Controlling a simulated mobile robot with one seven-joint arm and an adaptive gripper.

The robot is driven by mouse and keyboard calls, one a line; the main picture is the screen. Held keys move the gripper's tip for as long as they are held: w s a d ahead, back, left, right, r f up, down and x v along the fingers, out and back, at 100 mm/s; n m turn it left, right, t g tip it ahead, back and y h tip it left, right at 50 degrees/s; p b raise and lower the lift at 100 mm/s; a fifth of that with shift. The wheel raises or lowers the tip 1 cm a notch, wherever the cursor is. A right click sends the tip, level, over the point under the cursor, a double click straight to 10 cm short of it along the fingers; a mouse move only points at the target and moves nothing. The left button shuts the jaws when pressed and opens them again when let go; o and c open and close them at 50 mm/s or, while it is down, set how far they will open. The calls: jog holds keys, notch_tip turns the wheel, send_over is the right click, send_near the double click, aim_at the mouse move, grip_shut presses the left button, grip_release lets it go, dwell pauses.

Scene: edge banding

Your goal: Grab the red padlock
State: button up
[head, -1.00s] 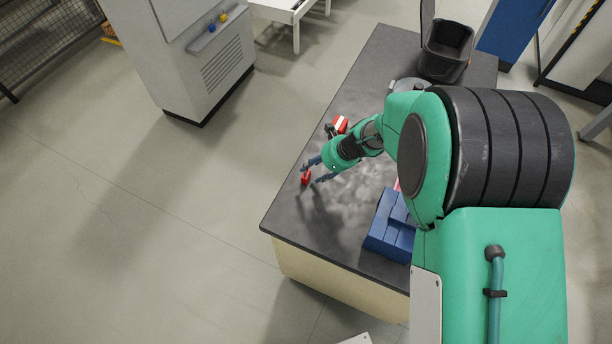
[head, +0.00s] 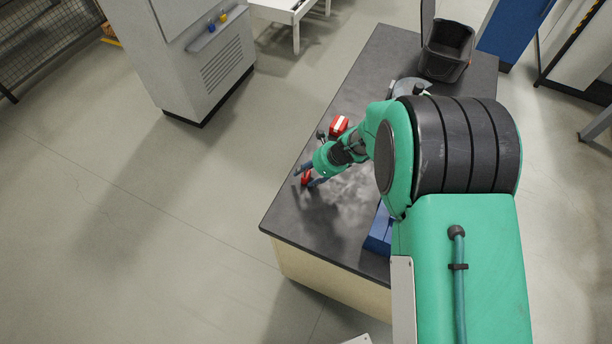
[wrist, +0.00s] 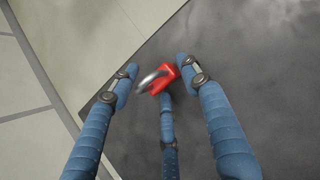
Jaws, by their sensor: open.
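The red padlock (wrist: 176,78) lies on the dark table top near its edge, with its silver shackle (wrist: 152,79) pointing left in the wrist view. In the head view the padlock (head: 306,178) shows as a small red patch between my fingers. My gripper (wrist: 155,85) has blue fingers and is open. Two fingers reach past the padlock's left and right sides, and a third comes up from below, its tip near the padlock's lower part. I cannot tell whether any finger touches it. My gripper (head: 307,178) also shows in the head view, low over the table.
The dark table (head: 300,230) has its left edge close to the padlock. A red and white item (head: 339,125) lies behind my gripper. Blue bins (head: 378,232) stand to the right, partly hidden by my arm. A black bin (head: 446,50) stands at the back. The front-left table area is clear.

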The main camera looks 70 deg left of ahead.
aim_at(308, 174)
jog(key=shift+c, duration=0.3)
grip_shut()
jog(key=shift+r, duration=0.15)
jog(key=shift+r, duration=0.55)
notch_tip(308, 174, up, 2)
jog(key=shift+r+p, duration=0.15)
jog(key=shift+p, duration=0.25)
jog(key=s+d, duration=0.1)
jog(key=d, duration=0.4)
jog(key=s+d+r, duration=0.1)
jog(key=d, duration=0.4)
jog(key=s+d, duration=0.1)
jog(key=d, duration=0.4)
jog(key=shift+s+d+r, duration=0.15)
jog(key=shift+s+d, duration=0.15)
jog(key=shift+s, duration=0.05)
